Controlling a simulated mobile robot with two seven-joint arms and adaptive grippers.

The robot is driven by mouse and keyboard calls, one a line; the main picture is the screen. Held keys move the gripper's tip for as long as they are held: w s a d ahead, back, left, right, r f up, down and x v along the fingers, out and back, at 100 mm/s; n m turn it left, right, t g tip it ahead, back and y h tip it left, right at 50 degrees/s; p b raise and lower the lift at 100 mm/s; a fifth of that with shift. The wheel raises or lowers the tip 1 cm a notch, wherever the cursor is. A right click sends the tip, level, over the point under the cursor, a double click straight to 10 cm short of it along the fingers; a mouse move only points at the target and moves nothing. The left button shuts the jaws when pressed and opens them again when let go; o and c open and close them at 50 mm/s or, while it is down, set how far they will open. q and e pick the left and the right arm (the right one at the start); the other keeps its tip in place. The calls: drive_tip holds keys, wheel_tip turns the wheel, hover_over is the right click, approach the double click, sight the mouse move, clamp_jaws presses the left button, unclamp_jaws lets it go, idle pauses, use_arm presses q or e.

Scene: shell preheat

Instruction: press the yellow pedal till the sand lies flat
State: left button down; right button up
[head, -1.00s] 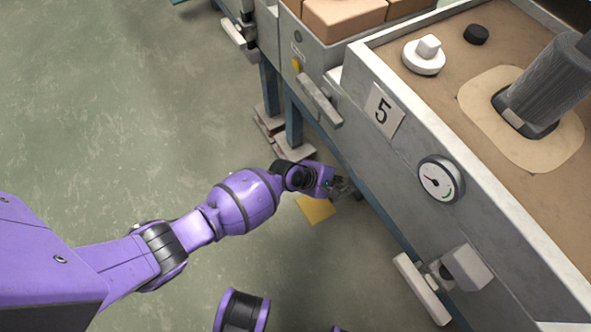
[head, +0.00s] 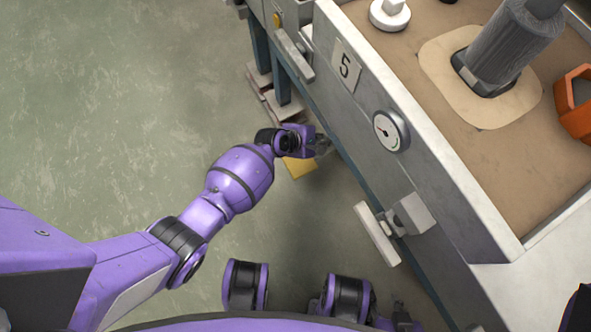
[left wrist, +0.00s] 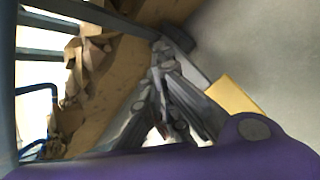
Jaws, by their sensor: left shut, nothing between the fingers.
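The yellow pedal (head: 299,168) is low by the floor beside the bench marked 5, partly covered by my left gripper (head: 322,146) in the head view. The gripper is shut and empty, just above and to the right of the pedal in the picture. In the left wrist view the pedal (left wrist: 232,97) shows right of the gripper's fingers (left wrist: 162,55); I cannot tell whether they touch it. The brown sand (head: 400,62) in the bench top looks mostly level. My right gripper (head: 402,316) is dark and partly cut off at the bottom edge.
A round gauge (head: 390,130) and a pale lever (head: 376,234) are on the bench front. A grey column (head: 510,45) stands on a pale plate in the sand, with an orange part (head: 575,105) to its right. The floor (head: 130,110) at left is clear.

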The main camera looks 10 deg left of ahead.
use_arm(q)
drive_tip(key=shift+r, duration=0.1)
use_arm(e)
drive_tip(key=shift+w+d, duration=0.1)
drive_tip(key=shift+d, duration=0.2)
drive_tip(key=shift+a+f, duration=0.1)
use_arm(q)
drive_tip(key=b, duration=0.6)
hover_over(316, 158)
wheel_tip(316, 158, down, 7)
drive_tip(key=shift+s+d+f, duration=0.1)
drive_tip(key=shift+f, duration=0.05)
drive_tip(key=shift+f+b, duration=0.35)
drive_tip(key=shift+f, duration=0.4)
use_arm(e)
wheel_tip(316, 158, down, 8)
drive_tip(key=s, duration=0.1)
drive_tip(key=shift+s+r+g, duration=0.25)
drive_tip(key=shift+s+g, duration=0.15)
use_arm(q)
drive_tip(key=shift+f+b, duration=0.3)
drive_tip(key=shift+f, duration=0.1)
use_arm(e)
drive_tip(key=shift+f, duration=0.2)
